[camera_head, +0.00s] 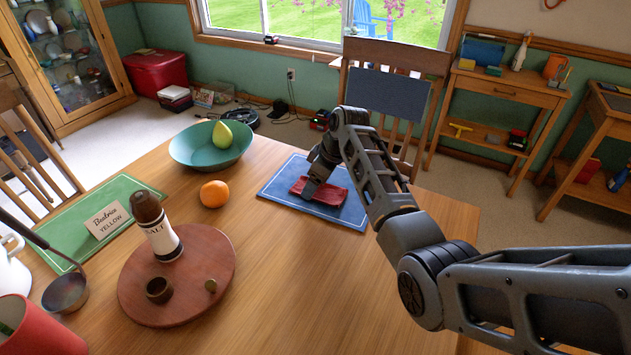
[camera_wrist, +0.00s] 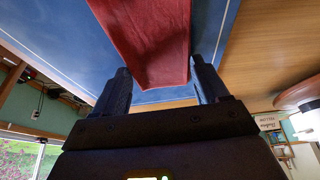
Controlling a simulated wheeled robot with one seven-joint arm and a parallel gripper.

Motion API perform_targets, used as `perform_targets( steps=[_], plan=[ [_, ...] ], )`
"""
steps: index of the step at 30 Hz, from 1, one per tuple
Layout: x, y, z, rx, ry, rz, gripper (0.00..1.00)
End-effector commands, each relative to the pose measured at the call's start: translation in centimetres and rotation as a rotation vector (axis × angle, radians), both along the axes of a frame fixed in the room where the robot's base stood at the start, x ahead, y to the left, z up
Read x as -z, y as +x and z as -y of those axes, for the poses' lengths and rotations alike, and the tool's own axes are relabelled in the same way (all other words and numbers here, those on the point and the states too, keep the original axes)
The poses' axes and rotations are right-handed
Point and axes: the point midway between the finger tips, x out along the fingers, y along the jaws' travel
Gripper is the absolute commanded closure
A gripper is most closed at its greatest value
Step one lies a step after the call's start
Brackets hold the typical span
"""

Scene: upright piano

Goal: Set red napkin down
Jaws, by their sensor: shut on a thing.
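The red napkin (camera_head: 327,194) is a flat folded piece lying over the blue placemat (camera_head: 285,188) on the far side of the table. In the head view I cannot tell whether it touches the mat. My gripper (camera_head: 306,186) points down at the napkin's left end. In the wrist view the napkin (camera_wrist: 150,40) runs between the two dark fingers of my gripper (camera_wrist: 161,75), which is shut on it. The fingertips are partly hidden in the head view.
A teal bowl (camera_head: 190,150) with a pear and an orange (camera_head: 214,194) stand left of the placemat. A chair (camera_head: 400,70) stands behind the table. Bare table lies in front of the mat.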

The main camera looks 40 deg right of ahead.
Motion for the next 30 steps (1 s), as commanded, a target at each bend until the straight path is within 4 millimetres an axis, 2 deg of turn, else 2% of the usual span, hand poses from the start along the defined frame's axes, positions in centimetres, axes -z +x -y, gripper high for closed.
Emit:
perform_targets(
  steps=[10, 11, 18, 26, 30],
  plan=[
    [0.4, 0.0, 0.0, 0.000, 0.000, 0.000, 0.54],
    [0.4, 0.0, 0.0, 0.000, 0.000, 0.000, 0.25],
    [0.3, 0.0, 0.0, 0.000, 0.000, 0.000, 0.02],
    [0.2, 0.0, 0.0, 0.000, 0.000, 0.000, 0.01],
    [-0.7, -0.2, 0.2, 0.001, -0.001, 0.003, 0.01]
  ],
)
